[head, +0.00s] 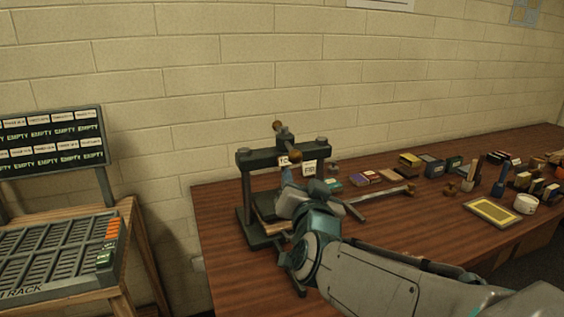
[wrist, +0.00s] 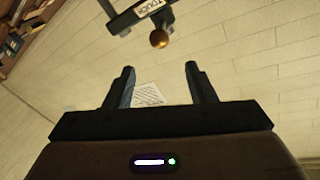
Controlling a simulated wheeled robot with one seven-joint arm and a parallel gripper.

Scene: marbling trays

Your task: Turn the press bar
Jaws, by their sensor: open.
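The press (head: 246,163) is a dark green frame at the left end of the wooden table. Its press bar (head: 284,139) sits on top, with a brown ball knob at each end, one at the upper left and one at the lower right (head: 295,151). My gripper (head: 287,178) is in front of the press frame, below the bar, and partly hidden by my own wrist. In the wrist view my gripper (wrist: 160,82) is open with nothing between its fingers. A ball knob (wrist: 159,39) of the bar shows beyond the fingertips, apart from them.
Books (head: 366,178), a long rod (head: 380,194), a yellow-framed tray (head: 492,212) and a white cup (head: 526,203) lie to the right on the table. A slotted rack (head: 50,254) and a label board (head: 52,140) stand at the left. The wall is close behind the press.

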